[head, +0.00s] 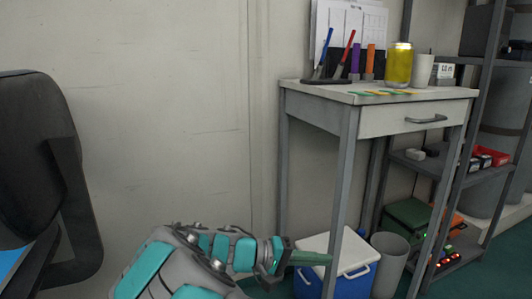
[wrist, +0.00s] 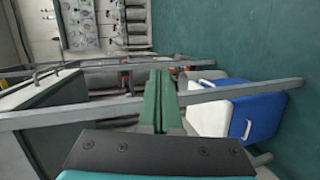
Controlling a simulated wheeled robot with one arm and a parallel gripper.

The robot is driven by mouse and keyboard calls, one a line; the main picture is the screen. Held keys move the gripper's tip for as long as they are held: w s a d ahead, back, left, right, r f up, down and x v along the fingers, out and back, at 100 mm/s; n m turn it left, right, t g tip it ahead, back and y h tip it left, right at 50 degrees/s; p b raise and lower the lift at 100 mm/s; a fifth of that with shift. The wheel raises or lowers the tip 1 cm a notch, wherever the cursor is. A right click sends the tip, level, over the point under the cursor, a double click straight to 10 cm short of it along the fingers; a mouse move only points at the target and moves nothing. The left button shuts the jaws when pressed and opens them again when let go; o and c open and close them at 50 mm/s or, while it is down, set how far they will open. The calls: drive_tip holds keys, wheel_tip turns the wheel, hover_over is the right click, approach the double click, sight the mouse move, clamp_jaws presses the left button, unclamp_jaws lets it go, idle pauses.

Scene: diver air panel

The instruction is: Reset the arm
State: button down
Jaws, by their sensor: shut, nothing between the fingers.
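My arm reaches in from the bottom of the head view. My gripper (head: 328,258) points right, low in front of the near leg of a small grey desk (head: 318,93). In the wrist view my gripper (wrist: 160,75) shows its two green fingers pressed together, with nothing between them. Behind the fingers runs a grey desk leg (wrist: 225,93). I cannot tell whether the fingers touch that leg.
A blue cooler with a white lid (head: 356,283) and a grey bin (head: 390,262) stand under the desk. A black chair (head: 38,150) is at left. Shelves (head: 465,160) are at right. Bare wall (head: 160,120) fills the middle left.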

drive_tip(key=s+d+f+m+g+y, duration=0.1)
drive_tip(key=s+d+g+y, duration=0.25)
drive_tip(key=s+d, duration=0.4)
drive_tip(key=s+d+f+m+g+y, duration=0.15)
drive_tip(key=s+d+y, duration=0.25)
drive_tip(key=s, duration=0.6)
drive_tip(key=s+a+f+n+y, duration=0.1)
drive_tip(key=s+a+f+y, duration=0.1)
drive_tip(key=s+a+y, duration=0.35)
drive_tip(key=s+a+f+y, duration=0.2)
drive_tip(key=s+a, duration=0.1)
drive_tip(key=s, duration=0.5)
drive_tip(key=s+p+v, duration=0.3)
drive_tip(key=p+v, duration=1.1)
drive_tip(key=p, duration=0.1)
drive_tip(key=shift+w+r+t, duration=0.25)
drive_tip(key=shift+r+t, duration=0.05)
drive_tip(key=shift+r, duration=0.4)
